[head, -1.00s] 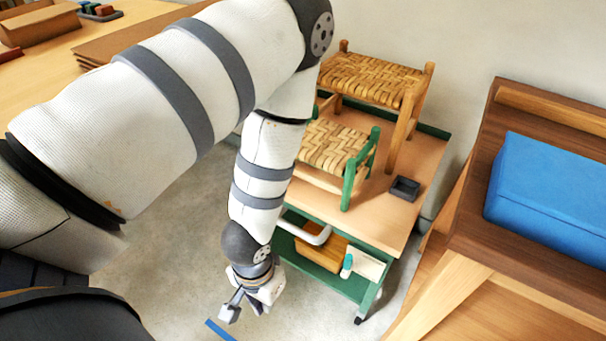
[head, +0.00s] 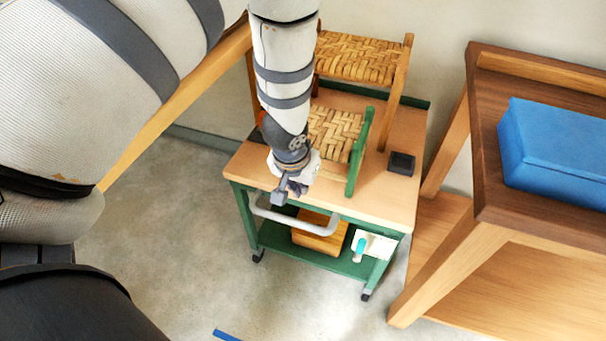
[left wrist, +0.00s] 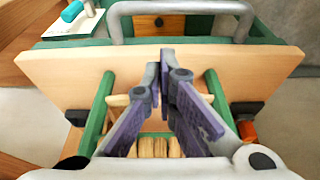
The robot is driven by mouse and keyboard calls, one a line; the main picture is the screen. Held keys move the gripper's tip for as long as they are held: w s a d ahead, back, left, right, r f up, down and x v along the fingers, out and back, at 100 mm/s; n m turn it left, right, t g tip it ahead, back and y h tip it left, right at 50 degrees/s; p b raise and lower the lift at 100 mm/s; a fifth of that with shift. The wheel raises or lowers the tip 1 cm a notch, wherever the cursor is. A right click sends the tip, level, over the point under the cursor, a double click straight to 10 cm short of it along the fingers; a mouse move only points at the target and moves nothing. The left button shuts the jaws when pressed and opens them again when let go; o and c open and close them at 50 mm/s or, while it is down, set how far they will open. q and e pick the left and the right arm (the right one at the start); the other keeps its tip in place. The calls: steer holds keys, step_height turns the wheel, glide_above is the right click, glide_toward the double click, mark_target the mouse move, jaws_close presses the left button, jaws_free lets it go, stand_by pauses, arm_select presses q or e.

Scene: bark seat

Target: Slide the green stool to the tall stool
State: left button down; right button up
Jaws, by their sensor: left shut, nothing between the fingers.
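The green stool (head: 337,130) has a woven seat and green posts and stands on the wooden top of a green cart. The tall stool (head: 360,58), with a woven seat and plain wood legs, stands just behind it on the same top. My left gripper (head: 290,194) is over the cart's front edge, in front of the green stool, and hides its left front part. In the left wrist view, the shut, empty fingers (left wrist: 164,68) show between the green stool's two green posts (left wrist: 97,112), above part of its woven seat (left wrist: 158,147). My right gripper is out of view.
The cart top (head: 390,205) carries a small black tray (head: 401,163) right of the stools. A grey handle (head: 295,222) juts from its front. A blue box (head: 560,150) sits on a dark bench at right.

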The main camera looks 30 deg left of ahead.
arm_select(q)
steer(key=shift+w+a+f+b, duration=0.15)
steer(key=shift+w+a+f, duration=0.05)
steer(key=shift+w+f, duration=0.55)
steer(key=shift+w+a+f+b, duration=0.2)
steer(key=shift+w+f, duration=0.4)
steer(key=shift+w, duration=0.3)
steer(key=shift+w+a+f+b, duration=0.15)
steer(key=shift+w+f, duration=0.5)
steer(key=shift+w, duration=0.2)
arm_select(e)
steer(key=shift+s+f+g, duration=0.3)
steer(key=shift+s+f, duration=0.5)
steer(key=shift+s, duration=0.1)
